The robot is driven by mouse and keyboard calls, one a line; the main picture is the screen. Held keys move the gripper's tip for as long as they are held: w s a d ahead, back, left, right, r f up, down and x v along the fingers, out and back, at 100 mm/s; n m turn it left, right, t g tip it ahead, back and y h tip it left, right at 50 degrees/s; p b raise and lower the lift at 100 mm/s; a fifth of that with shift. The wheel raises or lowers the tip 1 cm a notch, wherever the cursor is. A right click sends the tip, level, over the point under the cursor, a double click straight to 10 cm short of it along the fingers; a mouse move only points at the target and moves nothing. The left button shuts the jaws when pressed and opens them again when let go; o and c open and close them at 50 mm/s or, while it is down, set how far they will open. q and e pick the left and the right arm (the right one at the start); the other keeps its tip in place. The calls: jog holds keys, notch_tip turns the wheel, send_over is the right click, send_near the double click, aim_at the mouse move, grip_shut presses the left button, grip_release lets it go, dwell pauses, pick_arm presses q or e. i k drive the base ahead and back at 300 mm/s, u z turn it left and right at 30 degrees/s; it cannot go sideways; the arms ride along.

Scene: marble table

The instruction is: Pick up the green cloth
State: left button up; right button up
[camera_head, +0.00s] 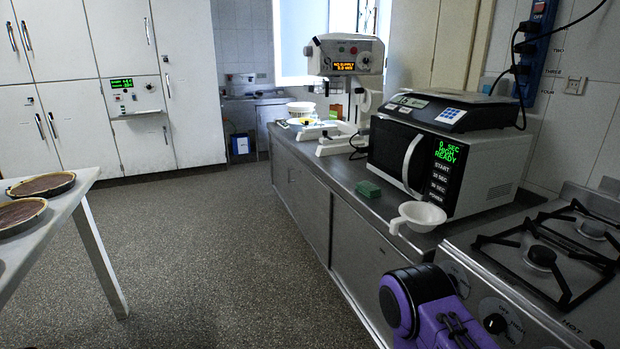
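A small green, block-like item (368,188), which may be the folded green cloth, lies on the steel counter. No other clearly green cloth shows. A purple and black part of my arm shows at the bottom right, below the counter edge and well apart from the green item. No gripper fingers can be made out, and nothing of my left arm shows.
A white handled bowl (419,215) sits at the counter edge near the green item. The microwave (430,162) carries a scale (449,108). A gas stove (550,255) is at right. A white mixer (345,75) stands farther back. The floor at left is clear up to a table with tarts (42,186).

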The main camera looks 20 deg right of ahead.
aim_at(369, 189)
jog(key=i, duration=2.15)
jog(key=z, duration=1.35)
